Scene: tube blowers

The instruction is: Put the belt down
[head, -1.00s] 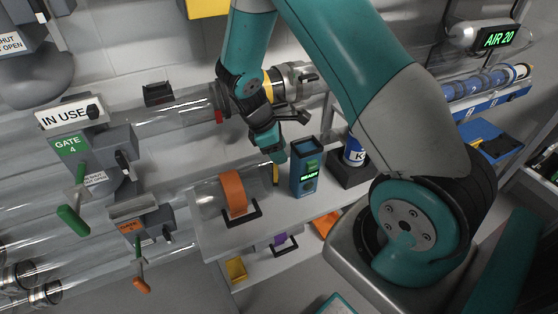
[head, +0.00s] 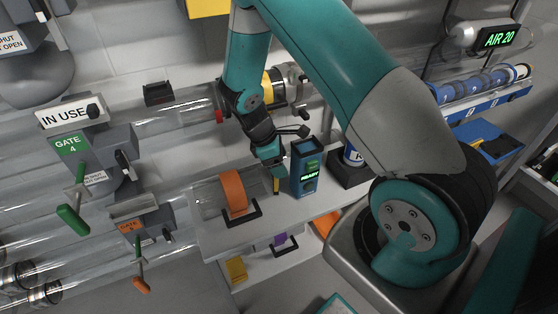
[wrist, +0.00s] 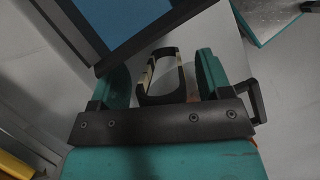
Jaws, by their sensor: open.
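A narrow loop, black with yellow-tan parts, shows in the wrist view (wrist: 165,72); I take it for the belt. In the head view it is a thin yellow and black strip (head: 276,186) on the grey shelf (head: 215,236), left of the blue READY box (head: 304,168). My gripper (head: 272,162) is just above it. In the wrist view my gripper (wrist: 168,78) is open, with one teal finger on each side of the loop and visible gaps. Whether the loop rests fully on the shelf is hard to tell.
The READY box stands close on the right. A clear carrier with an orange band (head: 234,192) and black handle (head: 243,220) lies close on the left. A dark stand (head: 350,172) is farther right. Clear tubes (head: 180,125) run behind.

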